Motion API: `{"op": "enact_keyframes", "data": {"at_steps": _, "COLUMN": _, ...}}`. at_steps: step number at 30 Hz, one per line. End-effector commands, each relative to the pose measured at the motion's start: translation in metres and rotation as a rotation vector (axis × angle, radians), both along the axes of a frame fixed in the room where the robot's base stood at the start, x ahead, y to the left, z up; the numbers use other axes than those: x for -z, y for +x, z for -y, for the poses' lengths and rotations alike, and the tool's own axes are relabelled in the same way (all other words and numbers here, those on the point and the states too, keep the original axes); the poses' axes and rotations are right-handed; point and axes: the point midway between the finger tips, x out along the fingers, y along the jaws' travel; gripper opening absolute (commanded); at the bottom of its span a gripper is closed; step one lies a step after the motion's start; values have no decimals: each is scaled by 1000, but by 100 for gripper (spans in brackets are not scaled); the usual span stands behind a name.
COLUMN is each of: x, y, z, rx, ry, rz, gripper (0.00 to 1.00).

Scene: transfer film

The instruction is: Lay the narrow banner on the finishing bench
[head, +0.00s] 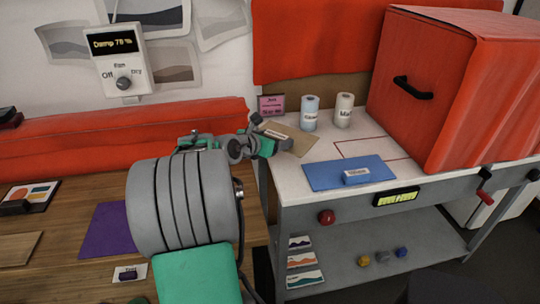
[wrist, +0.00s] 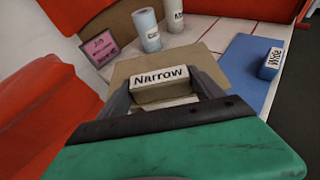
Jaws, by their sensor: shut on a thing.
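My gripper (head: 283,141) is shut on the label block of the narrow banner, a tan sheet (head: 298,146). In the wrist view the block reads "Narrow" (wrist: 160,82) and sits between my fingers (wrist: 163,100), with the tan sheet (wrist: 205,63) spreading beyond it. The banner is over the back left part of a white-topped grey bench (head: 322,150); I cannot tell whether it touches the top. A blue sheet (head: 322,177) lies on the bench front, its block reading "Wide" in the wrist view (wrist: 273,58). No sign naming the finishing bench is legible.
Two labelled rolls (head: 310,113) (head: 344,110) and a pink job card (head: 271,106) stand at the bench's back. A big red box with a black handle (head: 430,90) fills its right. A red outline (head: 372,148) is bare. A wooden table (head: 60,220) is left.

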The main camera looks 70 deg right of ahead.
Motion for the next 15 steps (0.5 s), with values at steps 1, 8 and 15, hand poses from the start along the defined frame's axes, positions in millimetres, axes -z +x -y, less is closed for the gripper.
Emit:
{"op": "enact_keyframes", "data": {"at_steps": 1, "x": 17, "y": 9, "z": 2, "rx": 0, "ry": 6, "rz": -5, "gripper": 32}}
{"op": "enact_keyframes", "data": {"at_steps": 8, "x": 48, "y": 34, "z": 12, "rx": 1, "ry": 2, "rz": -2, "gripper": 32}}
{"op": "enact_keyframes", "data": {"at_steps": 15, "x": 82, "y": 39, "z": 13, "rx": 3, "ry": 4, "rz": -3, "gripper": 32}}
